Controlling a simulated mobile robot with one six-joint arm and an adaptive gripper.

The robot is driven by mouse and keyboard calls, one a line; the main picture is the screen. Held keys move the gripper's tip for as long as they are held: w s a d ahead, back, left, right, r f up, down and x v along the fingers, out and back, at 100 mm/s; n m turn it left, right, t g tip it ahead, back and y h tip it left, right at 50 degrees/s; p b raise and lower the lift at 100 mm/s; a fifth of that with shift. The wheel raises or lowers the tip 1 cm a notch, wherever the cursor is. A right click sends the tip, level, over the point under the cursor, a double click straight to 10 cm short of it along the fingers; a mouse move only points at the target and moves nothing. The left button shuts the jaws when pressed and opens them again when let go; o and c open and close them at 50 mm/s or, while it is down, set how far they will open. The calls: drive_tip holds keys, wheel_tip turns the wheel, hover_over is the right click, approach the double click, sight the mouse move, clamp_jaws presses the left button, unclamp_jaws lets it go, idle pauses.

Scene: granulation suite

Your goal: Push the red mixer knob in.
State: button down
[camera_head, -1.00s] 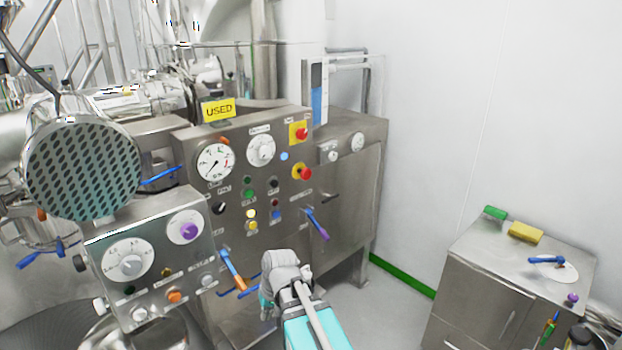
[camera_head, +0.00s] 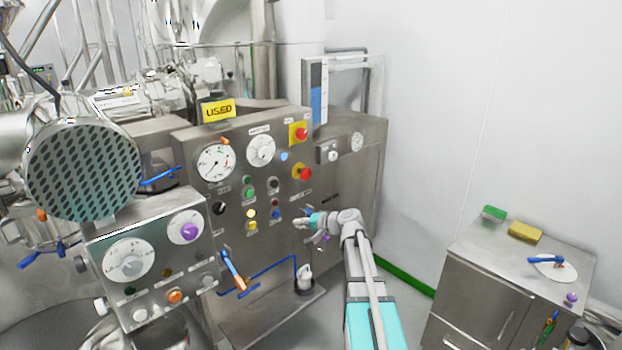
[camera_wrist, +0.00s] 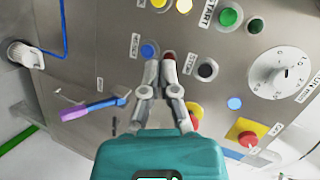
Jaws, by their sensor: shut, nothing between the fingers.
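A small red knob (camera_head: 275,203) is on the steel panel, in a column between a black knob (camera_head: 273,184) and a blue button (camera_head: 277,215). In the wrist view the red knob (camera_wrist: 168,56) shows just past my fingertips, partly hidden by them. The blue button (camera_wrist: 148,51) is close beside it. My gripper (camera_head: 297,223) is shut and empty, in front of the panel just right of the red knob in the head view. In the wrist view my gripper (camera_wrist: 160,66) points at the panel; whether it touches the knob, I cannot tell.
Two larger red knobs on yellow plates, an upper one (camera_head: 302,133) and a lower one (camera_head: 304,173), sit above. A blue lever with a purple end (camera_wrist: 88,108) juts out beside my gripper. A steel cabinet (camera_head: 480,285) stands at the right.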

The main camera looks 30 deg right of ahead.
sight(307, 175)
drive_tip(key=w+d+r+m+t+h, duration=0.1)
drive_tip(key=d+r+m+t, duration=0.1)
drive_tip(key=d, duration=0.5)
drive_tip(key=w+d+r+m+t+h, duration=0.1)
drive_tip(key=d+r+m+t, duration=0.2)
drive_tip(key=d, duration=0.5)
drive_tip(key=shift+w+d+r+m+t+h, duration=0.15)
drive_tip(key=shift+d+r+m+t+h, duration=0.15)
drive_tip(key=shift+r, duration=0.45)
drive_tip(key=x, duration=1.4)
